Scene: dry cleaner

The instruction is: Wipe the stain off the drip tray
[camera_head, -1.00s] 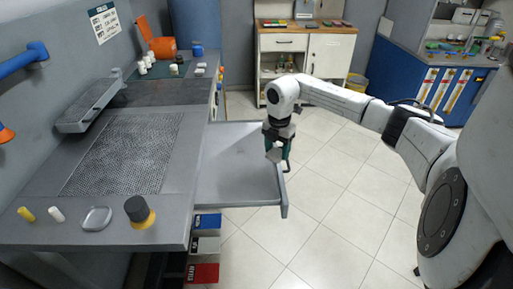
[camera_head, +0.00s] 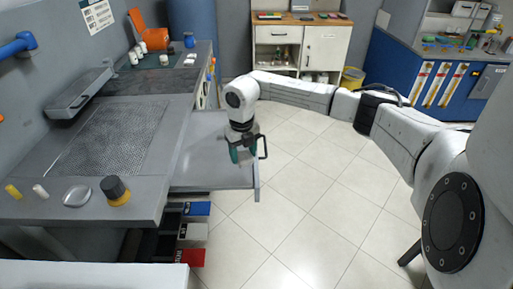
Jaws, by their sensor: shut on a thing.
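The drip tray (camera_head: 205,177) is a flat grey tray with a raised rim, jutting out from the right side of the grey workbench. My gripper (camera_head: 243,156) points down over the tray's right part, near its outer edge. It is shut on a small green thing (camera_head: 235,155), mostly hidden by the fingers; I cannot tell what it is. A dark bracket shows at the gripper's right side. I cannot tell whether the held thing touches the tray. No stain is clear on the visible tray surface; the gripper and arm hide part of it.
The workbench (camera_head: 60,205) holds a yellow-and-black pot (camera_head: 115,190), a metal dish (camera_head: 77,195) and small bottles. Coloured boxes (camera_head: 193,231) sit below the tray. A white surface (camera_head: 90,275) lies at the bottom left. Tiled floor (camera_head: 310,190) is clear to the right.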

